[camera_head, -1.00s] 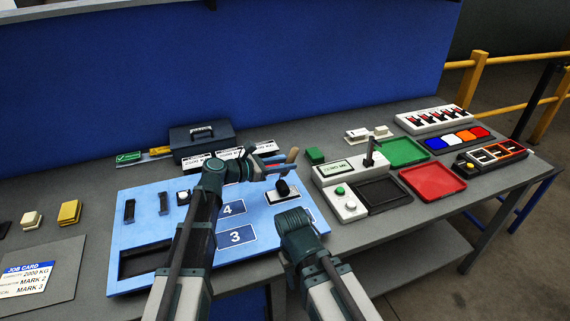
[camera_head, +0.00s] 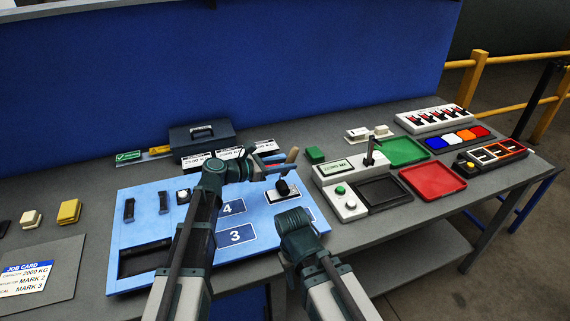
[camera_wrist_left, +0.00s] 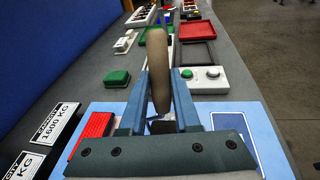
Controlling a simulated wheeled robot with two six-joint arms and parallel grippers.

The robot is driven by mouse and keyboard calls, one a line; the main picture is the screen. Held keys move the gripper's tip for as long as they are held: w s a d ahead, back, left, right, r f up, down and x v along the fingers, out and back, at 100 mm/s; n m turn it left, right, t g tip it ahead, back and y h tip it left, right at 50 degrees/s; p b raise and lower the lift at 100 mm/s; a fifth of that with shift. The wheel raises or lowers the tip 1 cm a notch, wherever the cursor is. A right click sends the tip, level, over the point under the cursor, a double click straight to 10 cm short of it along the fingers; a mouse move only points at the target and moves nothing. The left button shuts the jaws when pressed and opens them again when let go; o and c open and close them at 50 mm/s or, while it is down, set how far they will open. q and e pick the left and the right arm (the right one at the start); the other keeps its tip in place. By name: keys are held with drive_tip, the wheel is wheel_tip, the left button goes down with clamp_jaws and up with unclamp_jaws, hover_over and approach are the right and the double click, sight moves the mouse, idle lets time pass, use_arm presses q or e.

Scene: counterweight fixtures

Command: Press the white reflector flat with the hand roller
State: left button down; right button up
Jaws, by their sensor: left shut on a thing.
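My left gripper (camera_head: 272,172) is shut on the hand roller. Its tan handle (camera_head: 292,155) sticks up between the fingers, and it also shows in the left wrist view (camera_wrist_left: 157,65). The roller's dark drum (camera_head: 282,187) is low over a white plate, seemingly the white reflector (camera_head: 286,195), on the light blue board (camera_head: 140,233). I cannot tell whether drum and plate touch, or whether the plate lies flat. In the left wrist view the gripper (camera_wrist_left: 160,95) hides most of that spot. My right gripper (camera_head: 300,235) is lower right of it, its fingers hidden.
A control box (camera_head: 345,205) with a green button and lever stands right of the board. Black, green (camera_head: 404,152) and red (camera_head: 433,179) trays lie beyond it. A dark case (camera_head: 202,137) and capacity plates are behind the board. A job card (camera_head: 28,277) lies at left.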

sight(296, 148)
use_arm(q)
drive_tip(key=shift+r+p, duration=0.2)
drive_tip(key=shift+p, duration=0.1)
idle(0.5)
drive_tip(key=shift+r, duration=0.25)
drive_tip(key=shift+w+d, duration=0.1)
drive_tip(key=shift+d, duration=0.05)
drive_tip(key=shift+w+d, duration=0.25)
drive_tip(key=shift+d, duration=0.5)
drive_tip(key=shift+w+d, duration=0.2)
drive_tip(key=shift+d, duration=0.55)
drive_tip(key=shift+f, duration=0.5)
idle(0.4)
drive_tip(key=shift+r, duration=0.1)
idle(0.5)
wheel_tip(296, 148, up, 7)
drive_tip(key=p, duration=0.6)
drive_tip(key=shift+p, duration=0.3)
